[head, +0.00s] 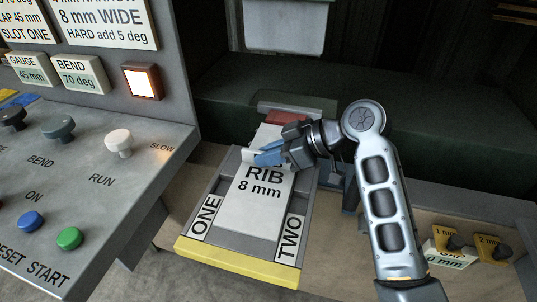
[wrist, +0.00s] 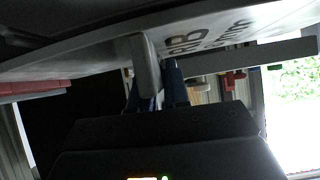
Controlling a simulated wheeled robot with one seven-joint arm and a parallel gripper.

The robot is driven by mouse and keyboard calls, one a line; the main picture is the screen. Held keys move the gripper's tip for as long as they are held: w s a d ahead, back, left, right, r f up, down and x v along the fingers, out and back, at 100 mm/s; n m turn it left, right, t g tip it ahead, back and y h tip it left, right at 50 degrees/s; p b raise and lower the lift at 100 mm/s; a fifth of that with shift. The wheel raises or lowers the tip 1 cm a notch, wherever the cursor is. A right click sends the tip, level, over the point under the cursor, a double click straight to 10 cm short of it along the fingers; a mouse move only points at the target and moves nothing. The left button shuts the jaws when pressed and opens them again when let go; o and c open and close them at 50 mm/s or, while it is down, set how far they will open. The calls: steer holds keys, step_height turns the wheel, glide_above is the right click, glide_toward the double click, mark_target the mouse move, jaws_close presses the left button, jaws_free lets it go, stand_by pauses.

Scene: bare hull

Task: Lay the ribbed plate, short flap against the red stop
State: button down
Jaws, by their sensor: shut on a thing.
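The ribbed plate (head: 260,198) is white and marked RIB 8 mm. It is over the grey bed between the labels ONE (head: 206,215) and TWO (head: 290,238). Whether the plate rests flat is unclear.
A control panel (head: 100,150) with knobs and buttons stands at the left, its square lamp (head: 142,81) lit. The bed has a yellow front edge (head: 245,262). Yellow-topped gauge pieces (head: 490,248) sit at the lower right. A dark green block (head: 420,125) lies behind.

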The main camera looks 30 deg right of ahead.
steer(key=shift+w+d+r, duration=0.1)
steer(key=c, duration=0.5)
jaws_free()
steer(key=shift+c, duration=0.2)
steer(key=shift+r+p, duration=1.7)
steer(key=shift+r, duration=0.7)
steer(key=b+v, duration=0.1)
steer(key=v, duration=0.7)
